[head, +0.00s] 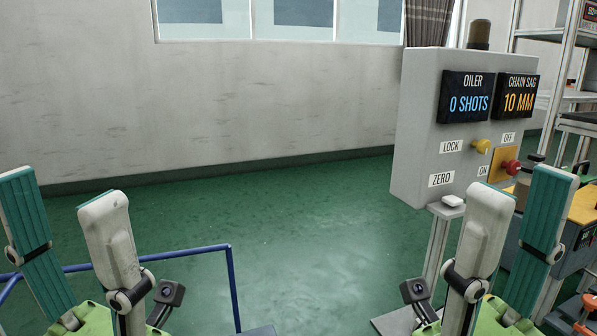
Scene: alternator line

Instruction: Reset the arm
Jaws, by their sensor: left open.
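My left gripper (62,188) is at the lower left of the head view. Its two fingers, one with a teal pad and one pale, stand upright and apart with nothing between them. My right gripper (523,185) is at the lower right, also with its fingers apart. I see no object held in it. It is in front of part of the workbench area, below and right of the grey control panel. Both arms reach in from the bottom edge, and their links are mostly out of view.
A blue rail (231,280) stands at lower left. Green floor (300,215) is open in the middle, up to the wall.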

